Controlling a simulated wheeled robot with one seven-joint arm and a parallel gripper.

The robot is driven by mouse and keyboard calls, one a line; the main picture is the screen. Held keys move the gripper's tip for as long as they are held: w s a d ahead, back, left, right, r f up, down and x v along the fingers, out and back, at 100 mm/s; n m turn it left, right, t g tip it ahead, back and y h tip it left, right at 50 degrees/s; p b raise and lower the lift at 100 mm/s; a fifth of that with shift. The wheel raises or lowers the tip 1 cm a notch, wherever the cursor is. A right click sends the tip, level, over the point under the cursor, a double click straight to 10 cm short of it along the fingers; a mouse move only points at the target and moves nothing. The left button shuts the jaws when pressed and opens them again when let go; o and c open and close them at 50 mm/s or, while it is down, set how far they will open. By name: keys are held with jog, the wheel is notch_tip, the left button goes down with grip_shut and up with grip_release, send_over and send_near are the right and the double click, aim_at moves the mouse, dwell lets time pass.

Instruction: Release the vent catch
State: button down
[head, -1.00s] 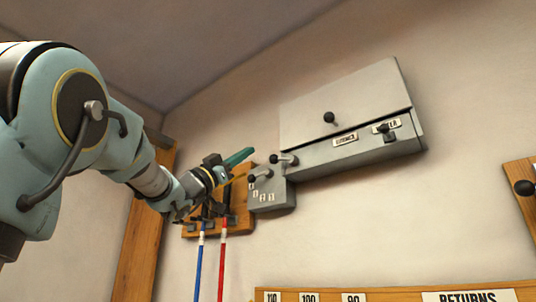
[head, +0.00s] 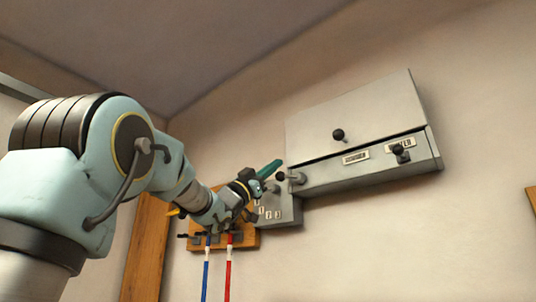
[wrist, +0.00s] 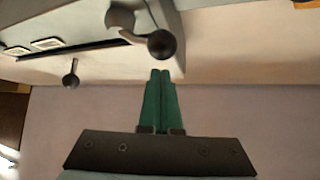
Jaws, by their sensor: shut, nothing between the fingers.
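My gripper (head: 277,163) has green fingers, shut and empty, pointing up to the right beside the left end of a grey wall cabinet (head: 365,170). A lever with a black ball knob (head: 281,176) sticks out at that end, just below the fingertips in the head view. In the wrist view, a black ball on a grey lever (wrist: 161,44) is just beyond the shut fingertips (wrist: 160,73); whether they touch is unclear. The cabinet has a lidded upper part with a black knob (head: 338,135) and another black-knobbed handle (head: 400,152). No label legibly reads "vent catch".
A small grey box marked 1, 2, 3 (head: 266,214) adjoins the cabinet, partly behind my gripper. A wooden rack (head: 245,240) with blue (head: 206,275) and red (head: 228,270) rods is below. The wall right of the box and below the cabinet is clear.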

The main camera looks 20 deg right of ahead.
jog(key=shift+w+d+f, duration=0.15)
jog(key=shift+w+f, duration=0.1)
jog(key=shift+f, duration=0.35)
jog(key=shift+f+n+t, duration=0.15)
jog(key=shift+n+t, duration=0.55)
